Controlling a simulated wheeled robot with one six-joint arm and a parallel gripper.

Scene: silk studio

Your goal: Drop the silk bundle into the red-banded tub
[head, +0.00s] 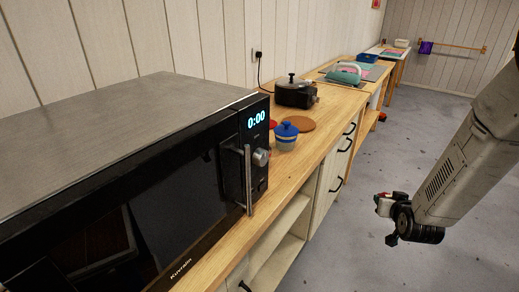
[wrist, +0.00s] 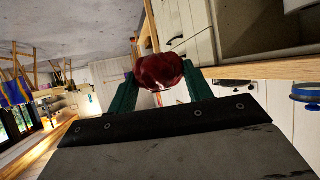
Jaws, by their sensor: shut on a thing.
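My gripper (wrist: 160,84) is shut on a dark red, glossy silk bundle (wrist: 160,70), held between its two green fingers in the wrist view. In the head view my arm comes in from the right and its end hangs over the grey floor, to the right of the counter. A small red and white patch shows at its tip there; I cannot tell whether it is the bundle. I cannot make out a red-banded tub in either view.
A large microwave (head: 120,200) fills the near counter. A purple cloth (head: 426,48) hangs far back.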

